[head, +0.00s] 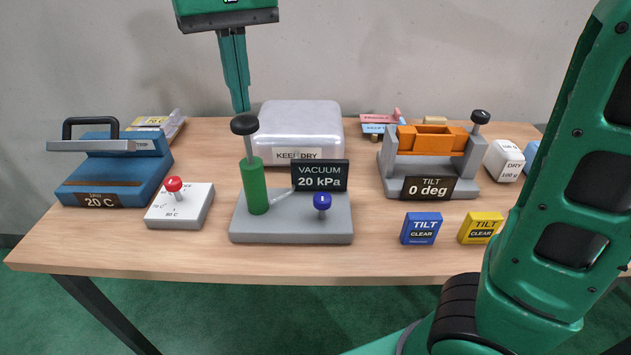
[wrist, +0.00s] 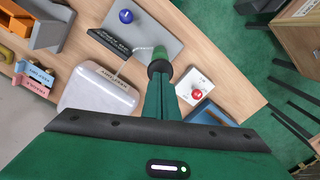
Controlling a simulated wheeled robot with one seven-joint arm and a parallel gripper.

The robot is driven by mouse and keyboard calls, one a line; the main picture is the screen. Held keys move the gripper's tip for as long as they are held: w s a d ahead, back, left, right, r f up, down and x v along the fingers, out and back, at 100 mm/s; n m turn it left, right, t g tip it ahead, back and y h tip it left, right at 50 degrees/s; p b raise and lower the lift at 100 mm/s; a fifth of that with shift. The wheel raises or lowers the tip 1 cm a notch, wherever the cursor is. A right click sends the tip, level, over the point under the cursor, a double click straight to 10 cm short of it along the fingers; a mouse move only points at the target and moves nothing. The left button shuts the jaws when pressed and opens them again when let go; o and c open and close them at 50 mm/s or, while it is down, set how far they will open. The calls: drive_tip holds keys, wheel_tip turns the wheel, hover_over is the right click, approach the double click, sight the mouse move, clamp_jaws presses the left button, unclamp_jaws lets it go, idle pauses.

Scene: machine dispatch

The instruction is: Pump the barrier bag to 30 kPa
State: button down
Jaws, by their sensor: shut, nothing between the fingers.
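The barrier bag (head: 298,122) is a silvery pillow marked KEEP DRY, at the back middle of the table; it also shows in the wrist view (wrist: 98,95). In front of it, the vacuum pump's grey base (head: 275,230) carries a green cylinder (head: 257,186), a raised rod with a black knob (head: 244,124) and a blue knob (head: 322,201). Its display (head: 320,176) reads VACUUM 20 kPa. My gripper (head: 241,108) is shut and empty, pointing down, its tips at or just behind the black knob. In the wrist view the tips adjoin the knob (wrist: 158,68); contact cannot be told.
Left are a blue sealer (head: 115,175) reading 20 C and a white box with a red knob (head: 174,184). Right are a tilt stand (head: 428,175) reading 0 deg, blue (head: 421,228) and yellow (head: 481,227) TILT cards and a white DRY block (head: 504,160).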

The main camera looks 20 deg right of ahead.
sight(244, 118)
drive_tip(key=shift+f, duration=0.75)
idle(0.4)
drive_tip(key=shift+f, duration=0.95)
drive_tip(key=shift+r, duration=0.1)
drive_tip(key=shift+w+r, duration=0.1)
drive_tip(key=shift+r, duration=3.4)
